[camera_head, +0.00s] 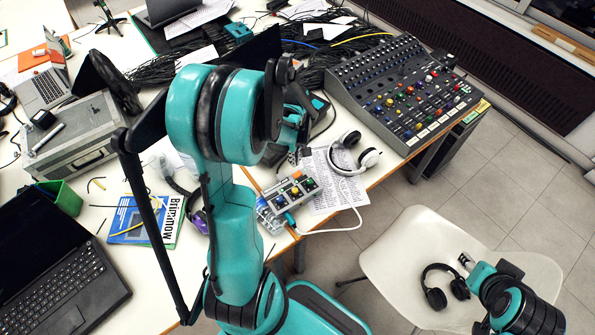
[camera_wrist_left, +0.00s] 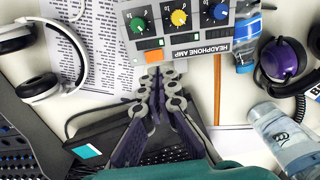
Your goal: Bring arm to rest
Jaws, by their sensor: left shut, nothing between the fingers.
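My left arm, teal and black, rises through the middle of the head view. Its gripper (camera_head: 297,152) hangs above the table near the headphone amp (camera_head: 293,191), partly hidden by the arm. In the left wrist view the left gripper (camera_wrist_left: 158,74) is shut and empty. Its fingertips show in front of the lower edge of the headphone amp (camera_wrist_left: 190,28), which has green, yellow and blue knobs. I cannot tell the gap between them. My right gripper (camera_head: 466,261) is small at the lower right, over the white chair, and its jaws are unclear.
White headphones (camera_head: 370,158) lie on a printed sheet beside the amp. A mixing console (camera_head: 405,95) stands at the table's far right. A white chair (camera_head: 410,250) holds black headphones (camera_head: 436,297). A laptop (camera_head: 60,275) is at lower left. A water bottle (camera_wrist_left: 282,138) lies close by.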

